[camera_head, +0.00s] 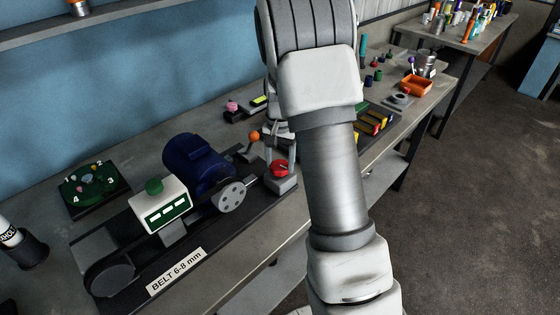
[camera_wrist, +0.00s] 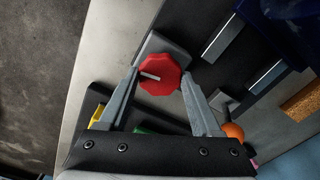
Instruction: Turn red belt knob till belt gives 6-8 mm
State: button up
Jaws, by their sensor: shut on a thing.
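The red belt knob (camera_head: 279,168) sits on a grey block at the right end of the dark machine base. In the wrist view the lobed red knob (camera_wrist: 163,72) has a white mark pointing left. My gripper (camera_wrist: 161,73) has one finger on each side of the knob and is shut on it. In the head view my gripper (camera_head: 281,155) reaches down onto it, partly hidden by my arm. A blue motor (camera_head: 197,163) and a white box (camera_head: 160,205) with green displays stand left of it; I cannot read the displays. A label (camera_head: 176,272) reads "BELT 6-8 mm".
An orange ball (camera_head: 254,136) on a lever stands close behind the gripper; it also shows in the wrist view (camera_wrist: 233,131). A numbered green dial (camera_head: 90,182) lies at the left. An orange bin (camera_head: 416,86) and small coloured items are at the back right.

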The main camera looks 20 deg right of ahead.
aim_at(280, 165)
jog(key=shift+r, duration=0.1)
dwell(0.3)
jog(key=o, duration=1.4)
jog(key=shift+c, duration=0.2)
notch_tip(280, 165, up, 17)
jog(key=shift+r, duration=0.15)
jog(key=s+a+r+n+t, duration=0.1)
jog(key=s+a+r+n, duration=0.15)
jog(key=s, duration=0.45)
jog(key=s+a+r+n+t, duration=0.2)
jog(key=s+a+r, duration=0.2)
jog(key=s, duration=0.2)
jog(key=s+a+f+n+t, duration=0.1)
jog(key=s+a+n, duration=0.1)
jog(key=s, duration=0.4)
jog(key=s+a+f+n+t, duration=0.1)
jog(key=s+a+n, duration=0.1)
jog(key=s, duration=0.4)
jog(key=shift+s+f+t, duration=0.25)
jog(key=shift+s+t, duration=0.05)
jog(key=shift+s, duration=0.1)
